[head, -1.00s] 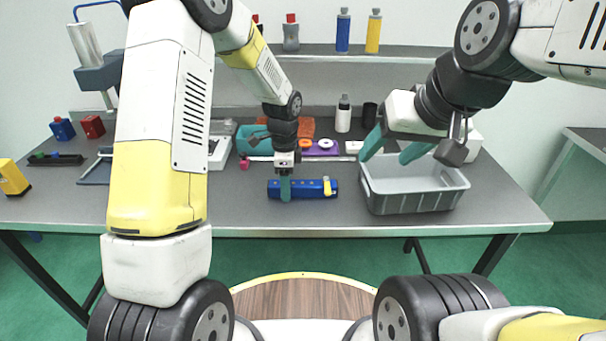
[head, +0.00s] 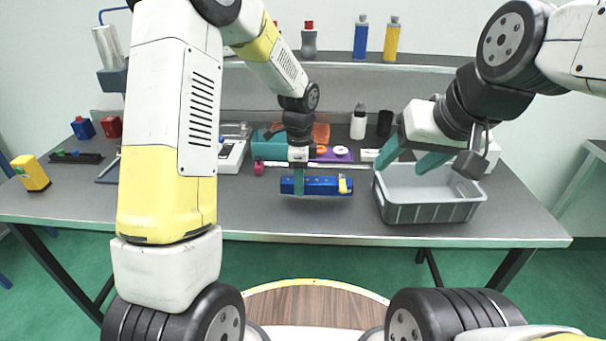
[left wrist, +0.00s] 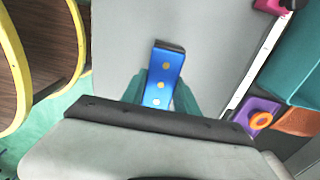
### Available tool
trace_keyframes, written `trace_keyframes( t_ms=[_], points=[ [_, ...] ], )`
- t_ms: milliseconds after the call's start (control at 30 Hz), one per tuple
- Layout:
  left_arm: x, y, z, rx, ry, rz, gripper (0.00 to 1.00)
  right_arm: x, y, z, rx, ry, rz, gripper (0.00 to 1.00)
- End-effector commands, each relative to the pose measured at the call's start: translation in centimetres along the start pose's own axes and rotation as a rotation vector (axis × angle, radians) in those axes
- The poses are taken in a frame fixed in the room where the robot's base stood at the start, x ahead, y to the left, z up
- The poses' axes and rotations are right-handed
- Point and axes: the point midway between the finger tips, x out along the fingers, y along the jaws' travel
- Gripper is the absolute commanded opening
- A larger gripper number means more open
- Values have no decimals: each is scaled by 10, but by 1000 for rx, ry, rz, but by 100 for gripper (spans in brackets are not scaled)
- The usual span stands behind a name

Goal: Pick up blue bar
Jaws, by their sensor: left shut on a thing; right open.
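The blue bar (head: 318,186) has yellow spots and a yellow piece near its right end. My left gripper (head: 298,184) is shut on it left of its middle and holds it a little above the table, its shadow below. In the left wrist view the blue bar (left wrist: 165,75) sticks out from between the teal fingers of my left gripper (left wrist: 160,98); its near end is hidden by the gripper. My right gripper (head: 408,163) is open and empty, above the left rear part of the grey crate.
A grey crate (head: 430,211) stands to the right of the blue bar. Behind the bar are a teal box (head: 268,148), a purple holder (head: 330,158) and a pink piece (head: 259,168). A yellow box (head: 31,174) stands far left. The table front (head: 350,223) is clear.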

Motion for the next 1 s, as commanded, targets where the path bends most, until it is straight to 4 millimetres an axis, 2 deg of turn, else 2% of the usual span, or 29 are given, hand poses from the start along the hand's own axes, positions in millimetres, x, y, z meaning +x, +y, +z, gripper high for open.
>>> trace_keyframes(
  t_ms=[33, 300, 500, 700, 1000],
  points=[
    [-1, 14, -2, 4, -1, 4, 0, 0, 0, 0, 0, 0, 0, 58],
    [-8, 86, -8, 5, -1, 3, 0, 0, 0, 0, 0, 0, 0, 58],
    [-11, 128, -11, 4, -1, 2, 0, 0, 0, 0, 0, 0, 0, 58],
    [-13, 148, -13, 2, -1, 3, 0, 0, 0, 0, 0, 0, 0, 58],
    [-13, 152, -13, 2, -1, 4, 0, 0, 0, 0, 0, 0, 0, 58]
  ],
)
